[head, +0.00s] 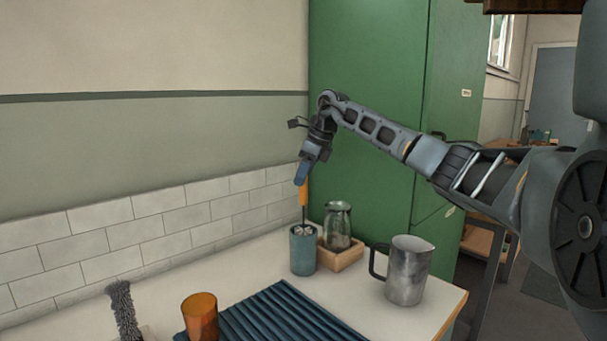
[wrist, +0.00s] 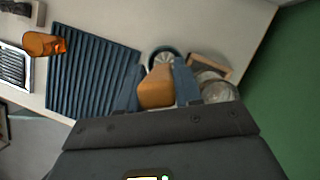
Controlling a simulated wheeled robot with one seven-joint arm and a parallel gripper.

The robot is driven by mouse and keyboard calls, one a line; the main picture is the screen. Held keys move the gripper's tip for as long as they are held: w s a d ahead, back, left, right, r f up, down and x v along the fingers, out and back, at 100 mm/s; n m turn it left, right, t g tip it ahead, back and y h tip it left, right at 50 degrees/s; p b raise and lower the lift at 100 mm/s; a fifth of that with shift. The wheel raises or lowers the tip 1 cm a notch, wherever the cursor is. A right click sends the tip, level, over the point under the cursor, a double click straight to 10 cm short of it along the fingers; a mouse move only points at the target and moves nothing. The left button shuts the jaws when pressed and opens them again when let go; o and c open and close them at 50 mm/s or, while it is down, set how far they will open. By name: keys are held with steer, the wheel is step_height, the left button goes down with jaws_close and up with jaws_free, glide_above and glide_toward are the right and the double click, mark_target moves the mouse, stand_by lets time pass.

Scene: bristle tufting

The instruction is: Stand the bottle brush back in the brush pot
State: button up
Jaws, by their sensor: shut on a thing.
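My gripper (head: 303,178) points down above the brush pot and is shut on the orange handle of the bottle brush (head: 303,195). The handle also shows between the fingers in the wrist view (wrist: 157,90). The brush is about upright, with a thin dark stem below the handle. Its pale bristles (head: 305,230) show at the mouth of the blue-green brush pot (head: 303,255). In the wrist view, the pot's dark round rim (wrist: 153,53) surrounds pale bristles. How deep the bristles sit is hidden by the pot wall.
A glass jar (head: 338,226) in a wooden tray (head: 342,260) stands close right of the pot. A metal jug (head: 406,272) is further right. A ribbed blue mat (head: 270,320), an amber cup (head: 200,318) and a grey bristly object (head: 124,308) are in front and left.

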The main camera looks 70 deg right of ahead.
steer(key=shift+f+b, duration=0.3)
steer(key=shift+f, duration=0.25)
stand_by(0.6)
steer(key=o, duration=1.1)
steer(key=shift+c, duration=0.2)
steer(key=shift+r, duration=0.1)
steer(key=p+v, duration=0.3)
steer(key=v, duration=0.4)
steer(key=shift+s+r+p, duration=0.2)
steer(key=shift+r+p, duration=0.1)
steer(key=shift+r, duration=0.1)
stand_by(0.4)
stand_by(0.9)
